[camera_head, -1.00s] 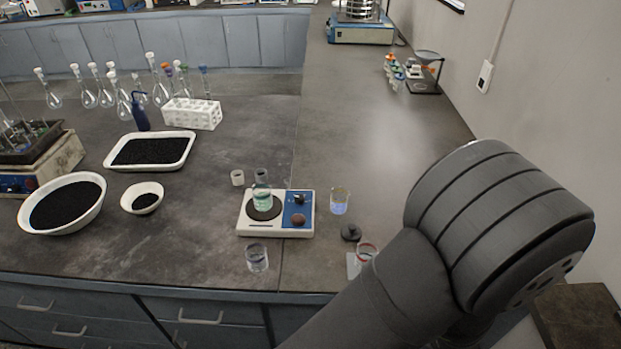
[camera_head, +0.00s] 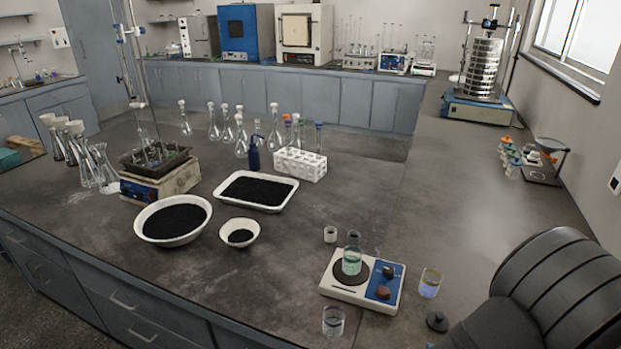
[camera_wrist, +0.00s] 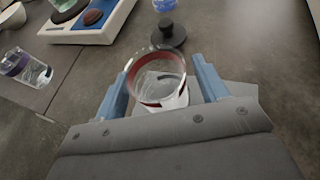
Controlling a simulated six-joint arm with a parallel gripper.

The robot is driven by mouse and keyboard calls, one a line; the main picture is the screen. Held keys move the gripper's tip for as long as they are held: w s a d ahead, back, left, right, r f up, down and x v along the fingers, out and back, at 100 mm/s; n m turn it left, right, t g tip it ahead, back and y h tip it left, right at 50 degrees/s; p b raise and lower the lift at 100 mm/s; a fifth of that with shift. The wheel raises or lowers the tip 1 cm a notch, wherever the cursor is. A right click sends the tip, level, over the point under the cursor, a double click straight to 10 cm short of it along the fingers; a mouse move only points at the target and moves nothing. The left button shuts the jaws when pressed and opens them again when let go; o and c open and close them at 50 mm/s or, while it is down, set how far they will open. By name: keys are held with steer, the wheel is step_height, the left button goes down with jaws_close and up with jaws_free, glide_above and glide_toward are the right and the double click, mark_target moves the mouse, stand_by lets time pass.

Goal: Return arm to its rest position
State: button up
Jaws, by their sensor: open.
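In the wrist view, my gripper (camera_wrist: 160,92) is open, with its two blue fingers apart. A glass beaker with a red band (camera_wrist: 158,80) stands between and beyond the fingers; I cannot tell whether either finger touches it. In the head view my gripper is out of frame, and only part of my arm (camera_head: 560,290) shows at the lower right.
A hotplate (camera_head: 362,283) carries a beaker of greenish liquid (camera_head: 351,261). Near it stand a beaker of bluish liquid (camera_head: 430,283), a clear beaker (camera_head: 333,320) and a black knobbed piece (camera_head: 437,321). The sieve shaker (camera_head: 480,85) is at the back right.

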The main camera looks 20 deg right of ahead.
stand_by(0.4)
steer(key=shift+f, duration=0.3)
steer(key=f+v, duration=0.1)
steer(key=v, duration=1.1)
steer(key=x, duration=1.2)
steer(key=shift+w+f, duration=0.15)
step_height(320, 180, up, 5)
steer(key=shift+f, duration=0.1)
steer(key=d+r+v, duration=0.1)
steer(key=d+v, duration=0.1)
steer(key=v, duration=1.2)
steer(key=w+a+f+n+y, duration=0.1)
steer(key=w+a+n+y, duration=0.1)
steer(key=w, duration=0.8)
steer(key=w+a+f+n+y, duration=0.1)
steer(key=w+a+n+y, duration=0.1)
steer(key=w, duration=0.9)
steer(key=w+a+f+n+t+y, duration=0.1)
steer(key=w+a+n+y, duration=0.1)
steer(key=w, duration=0.9)
steer(key=shift+a+f+y, duration=0.3)
steer(key=shift+a+y, duration=0.1)
steer(key=shift+a, duration=0.05)
